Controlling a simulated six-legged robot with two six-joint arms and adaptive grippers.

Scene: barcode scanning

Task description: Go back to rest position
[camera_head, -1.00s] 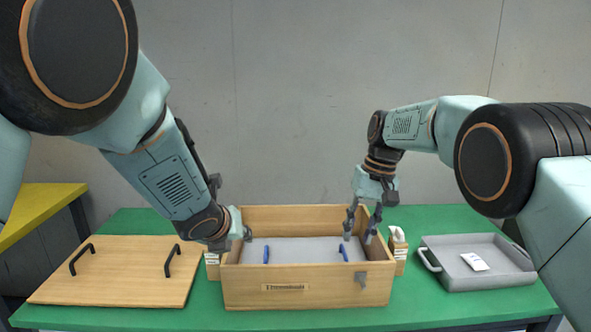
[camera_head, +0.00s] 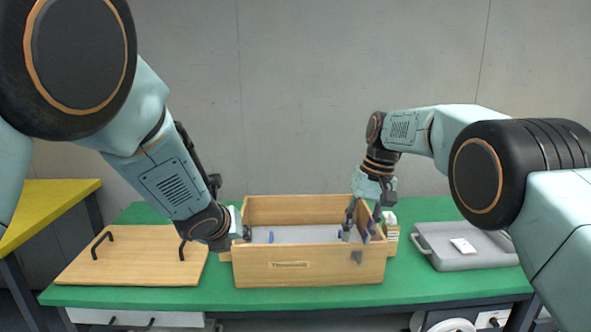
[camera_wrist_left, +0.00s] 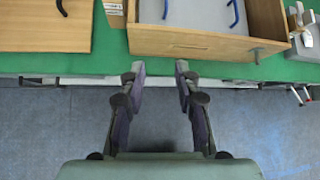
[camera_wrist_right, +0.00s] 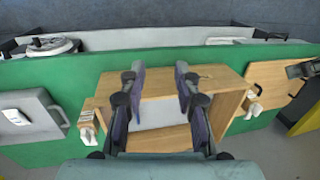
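My left gripper (camera_head: 242,228) is at the left end of an open wooden box in the head view, partly hidden by its own wrist. In the left wrist view its two fingers (camera_wrist_left: 160,82) are apart with nothing between them, over the floor in front of the table. My right gripper (camera_head: 362,220) points down at the right end of the box. In the right wrist view its fingers (camera_wrist_right: 160,80) are apart and empty above the box. The wooden box (camera_head: 300,273) has a grey inside with blue handles.
A wooden lid (camera_head: 135,262) with two black handles lies left of the box on the green table (camera_head: 420,292). A grey tray (camera_head: 462,262) with a white item (camera_head: 463,245) lies at the right. A small holder (camera_head: 391,240) stands beside the box. A yellow table (camera_head: 40,205) is at the left.

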